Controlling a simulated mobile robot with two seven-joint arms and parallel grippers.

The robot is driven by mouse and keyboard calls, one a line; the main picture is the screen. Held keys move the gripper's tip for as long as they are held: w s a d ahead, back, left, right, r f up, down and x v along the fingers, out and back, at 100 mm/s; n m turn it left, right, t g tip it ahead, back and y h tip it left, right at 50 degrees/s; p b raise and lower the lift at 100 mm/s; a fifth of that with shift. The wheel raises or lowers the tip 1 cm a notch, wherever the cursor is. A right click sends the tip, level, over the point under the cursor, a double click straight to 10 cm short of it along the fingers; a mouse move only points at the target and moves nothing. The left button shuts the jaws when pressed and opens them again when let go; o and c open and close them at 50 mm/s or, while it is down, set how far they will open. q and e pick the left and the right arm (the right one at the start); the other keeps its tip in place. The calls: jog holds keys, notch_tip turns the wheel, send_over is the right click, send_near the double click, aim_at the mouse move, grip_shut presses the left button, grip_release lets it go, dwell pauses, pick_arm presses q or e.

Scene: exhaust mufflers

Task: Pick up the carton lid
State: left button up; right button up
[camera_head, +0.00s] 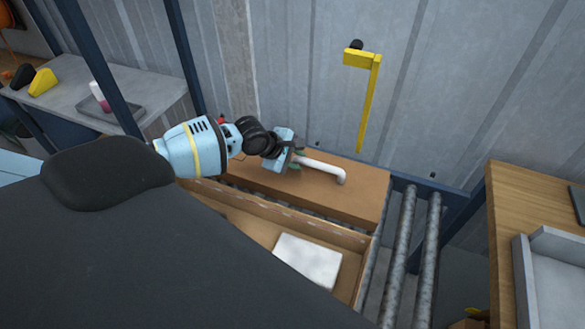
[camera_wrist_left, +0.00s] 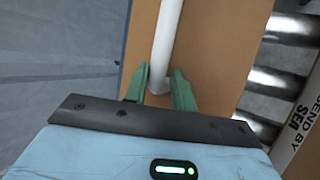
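The carton lid (camera_head: 362,192) is a flat brown cardboard panel lying on the conveyor along the wall, behind the open carton (camera_head: 356,242). A white bent tube (camera_head: 322,167) runs across the lid's top like a handle. It also shows in the left wrist view (camera_wrist_left: 167,35). My left gripper (camera_head: 295,159) is over the lid at the tube's left end. In the left wrist view its green fingers (camera_wrist_left: 161,70) stand apart on either side of the tube, with narrow gaps. Contact with the tube is not clear. My right gripper is out of view.
A white flat item (camera_head: 308,261) lies in the carton. Bare rollers (camera_head: 410,250) continue right of it. A yellow post (camera_head: 369,100) stands behind the lid. A wooden table (camera_head: 540,200) is at the right, and a grey bench (camera_head: 75,85) at the far left.

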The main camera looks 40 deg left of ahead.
pick_arm(q)
grip_shut()
